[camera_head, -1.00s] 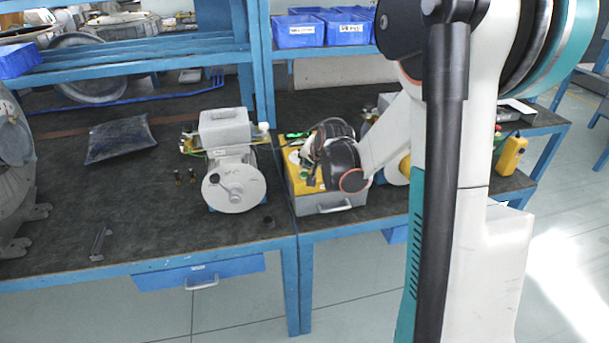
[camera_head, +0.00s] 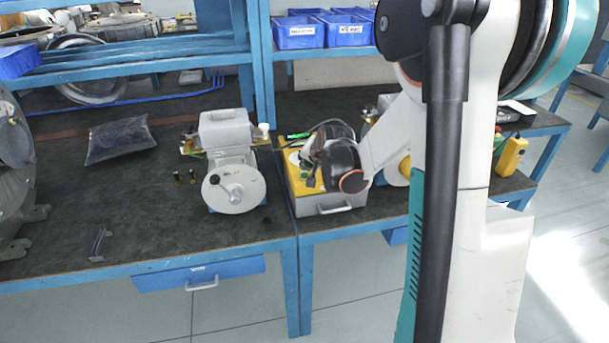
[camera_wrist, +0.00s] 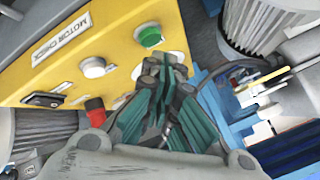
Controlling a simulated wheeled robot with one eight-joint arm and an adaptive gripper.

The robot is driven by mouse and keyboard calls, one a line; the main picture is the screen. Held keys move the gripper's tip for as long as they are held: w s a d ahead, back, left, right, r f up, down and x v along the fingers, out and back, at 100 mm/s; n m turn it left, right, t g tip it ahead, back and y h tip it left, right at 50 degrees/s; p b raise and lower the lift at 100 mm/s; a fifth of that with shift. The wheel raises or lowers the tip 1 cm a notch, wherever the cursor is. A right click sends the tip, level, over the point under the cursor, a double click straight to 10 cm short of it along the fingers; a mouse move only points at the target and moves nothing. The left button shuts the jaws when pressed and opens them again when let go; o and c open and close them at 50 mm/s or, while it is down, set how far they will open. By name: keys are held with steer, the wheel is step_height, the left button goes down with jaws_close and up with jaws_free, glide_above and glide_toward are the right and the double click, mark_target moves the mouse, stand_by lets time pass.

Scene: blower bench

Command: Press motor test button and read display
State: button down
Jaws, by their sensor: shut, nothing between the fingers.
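The yellow-topped test box (camera_head: 290,160) stands on the bench right of the middle post. In the wrist view its yellow panel (camera_wrist: 120,20) carries a "MOTOR CHECK" label (camera_wrist: 62,40), a white round button (camera_wrist: 94,67), a green button (camera_wrist: 150,37) and a black rectangular part (camera_wrist: 43,99). My gripper (camera_wrist: 166,68) has teal fingers, shut and empty, with the tips just below the green button. I cannot tell whether they touch it. In the head view my wrist hides part of the panel. No readable display shows; a small bright green strip (camera_head: 299,135) is at the box's back edge.
A grey motor (camera_head: 233,185) stands left of the box. A dark bag (camera_head: 118,139) lies farther left. Blue bins (camera_head: 298,32) sit on the shelf above. A yellow handheld unit (camera_head: 510,155) is at the right. A red part (camera_wrist: 96,111) is close left of my fingers.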

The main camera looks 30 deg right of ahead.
steer(key=shift+f, duration=0.15)
steer(key=shift+f+b, duration=0.3)
steer(key=shift+b, duration=0.1)
steer(key=shift+f+b, duration=0.3)
steer(key=shift+f, duration=0.05)
stand_by(0.5)
steer(key=shift+r, duration=0.15)
steer(key=shift+r+p, duration=0.6)
steer(key=shift+r, duration=0.1)
steer(key=shift+r+p, duration=1.8)
steer(key=shift+r, duration=0.7)
